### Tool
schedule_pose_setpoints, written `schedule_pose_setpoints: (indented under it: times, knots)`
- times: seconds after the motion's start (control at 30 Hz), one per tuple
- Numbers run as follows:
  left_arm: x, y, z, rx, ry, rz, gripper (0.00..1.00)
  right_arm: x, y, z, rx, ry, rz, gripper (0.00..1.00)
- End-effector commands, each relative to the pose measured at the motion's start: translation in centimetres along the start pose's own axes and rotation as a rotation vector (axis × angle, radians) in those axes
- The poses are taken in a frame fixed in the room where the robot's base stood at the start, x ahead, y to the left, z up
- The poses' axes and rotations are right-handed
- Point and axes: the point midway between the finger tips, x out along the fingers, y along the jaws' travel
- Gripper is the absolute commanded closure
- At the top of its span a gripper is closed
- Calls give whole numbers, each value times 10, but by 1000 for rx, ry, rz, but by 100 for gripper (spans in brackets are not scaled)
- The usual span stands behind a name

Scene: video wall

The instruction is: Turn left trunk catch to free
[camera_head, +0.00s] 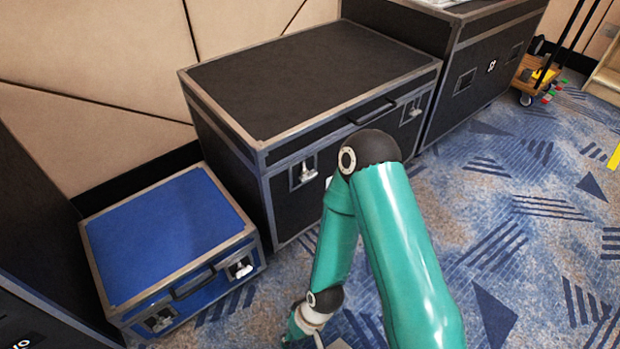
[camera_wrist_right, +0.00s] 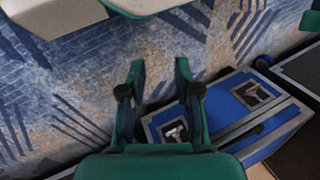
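The black trunk (camera_head: 310,75) with metal edges stands against the wall in the head view, lid shut. Its left catch (camera_head: 304,172) is a silver latch on the front, and its right catch (camera_head: 411,112) sits further right; a handle (camera_head: 372,111) is between them. I cannot tell the left catch's exact turn. My right gripper (camera_wrist_right: 158,68) is open and empty in the right wrist view, above the carpet beside the blue case. In the head view its fingers are cut off at the bottom edge. My left gripper is not in view.
A smaller blue case (camera_head: 165,235) with two front catches stands left of the trunk; it also shows in the right wrist view (camera_wrist_right: 222,105). Another black case (camera_head: 490,60) stands right. A wooden trolley (camera_head: 535,75) is at far right. Patterned carpet (camera_head: 540,220) is clear in front.

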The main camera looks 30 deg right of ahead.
Motion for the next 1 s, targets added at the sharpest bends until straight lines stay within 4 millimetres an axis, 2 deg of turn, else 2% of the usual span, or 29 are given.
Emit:
schedule_pose_setpoints:
  times: [0.13, 0.27, 0.37, 0.4, 0.47, 0.53, 0.6, 0.7, 0.8, 0.9, 1.0]
  knots:
    - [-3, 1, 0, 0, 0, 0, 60, -3, 4, -12, 32, 46, -12, 68]
    - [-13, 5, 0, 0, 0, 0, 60, -13, 20, -52, 144, 206, -64, 68]
    - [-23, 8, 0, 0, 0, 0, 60, -35, 43, -98, 288, 405, -159, 68]
    - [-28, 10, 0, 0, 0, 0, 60, -48, 54, -116, 353, 496, -213, 68]
    - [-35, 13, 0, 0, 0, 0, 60, -72, 71, -139, 451, 631, -311, 68]
    - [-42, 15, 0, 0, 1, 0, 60, -106, 92, -159, 555, 779, -444, 68]
    - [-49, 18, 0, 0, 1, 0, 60, -142, 112, -169, 642, 903, -588, 68]
    - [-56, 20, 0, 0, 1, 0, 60, -187, 136, -169, 727, 1031, -782, 68]
    - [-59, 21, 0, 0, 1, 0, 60, -219, 151, -162, 772, 1103, -931, 68]
    - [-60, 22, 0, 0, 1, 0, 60, -235, 158, -157, 790, 1133, -1016, 68]
    - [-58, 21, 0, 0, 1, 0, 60, -239, 158, -161, 793, 1140, -1044, 68]
